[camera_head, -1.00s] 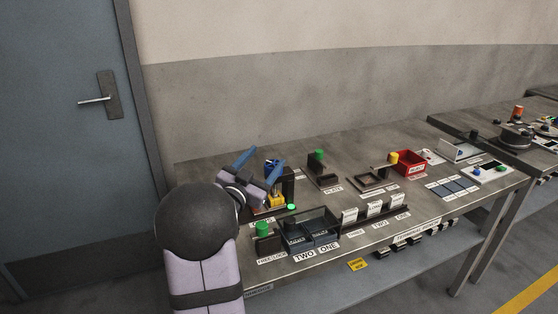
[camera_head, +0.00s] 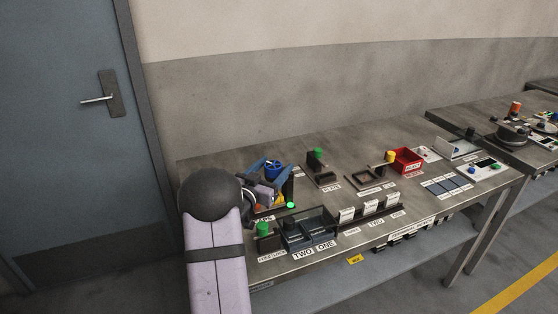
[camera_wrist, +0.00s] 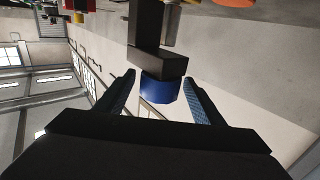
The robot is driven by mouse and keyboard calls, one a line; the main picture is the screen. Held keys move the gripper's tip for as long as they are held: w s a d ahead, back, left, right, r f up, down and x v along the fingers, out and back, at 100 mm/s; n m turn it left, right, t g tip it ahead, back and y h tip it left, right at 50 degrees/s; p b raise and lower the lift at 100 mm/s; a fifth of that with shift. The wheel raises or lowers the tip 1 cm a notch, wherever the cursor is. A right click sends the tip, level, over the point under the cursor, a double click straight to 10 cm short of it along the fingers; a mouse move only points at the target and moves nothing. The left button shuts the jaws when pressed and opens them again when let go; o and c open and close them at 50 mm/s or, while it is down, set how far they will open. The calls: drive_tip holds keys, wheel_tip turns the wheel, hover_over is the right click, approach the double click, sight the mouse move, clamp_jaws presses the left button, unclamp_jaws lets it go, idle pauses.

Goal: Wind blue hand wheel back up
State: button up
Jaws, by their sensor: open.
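The blue hand wheel (camera_head: 273,168) is at the top of a dark stand at the left end of the bench. In the wrist view the blue wheel (camera_wrist: 160,90) shows edge-on against a dark block (camera_wrist: 158,63). My gripper (camera_head: 271,163) is at the stand, with its blue fingers spread near the wheel. In the wrist view my gripper (camera_wrist: 159,78) is open, one finger on each side of the wheel, with gaps visible. I cannot tell the wheel's turn angle.
A lit green lamp (camera_head: 291,205) and a green knob (camera_head: 263,228) are close to my arm. Dark bins (camera_head: 308,230) stand in front. A green-topped fixture (camera_head: 319,165) and a red bin (camera_head: 406,160) are to the right. The wall is behind.

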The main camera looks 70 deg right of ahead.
drive_tip(key=shift+s+d, duration=0.2)
drive_tip(key=shift+d, duration=1.6)
drive_tip(key=c, duration=1)
drive_tip(key=shift+c, duration=0.2)
drive_tip(key=shift+n+t+b, duration=0.3)
drive_tip(key=shift+t+b, duration=0.05)
drive_tip(key=shift+t, duration=0.05)
drive_tip(key=shift+w+n+t+b, duration=0.3)
drive_tip(key=shift+n+t+b, duration=0.3)
drive_tip(key=shift+t+b, duration=0.3)
drive_tip(key=shift+w+n+t+b, duration=0.25)
drive_tip(key=shift+n+t+b, duration=0.4)
drive_tip(key=shift+t, duration=0.35)
drive_tip(key=shift+r, duration=0.1)
drive_tip(key=o, duration=1)
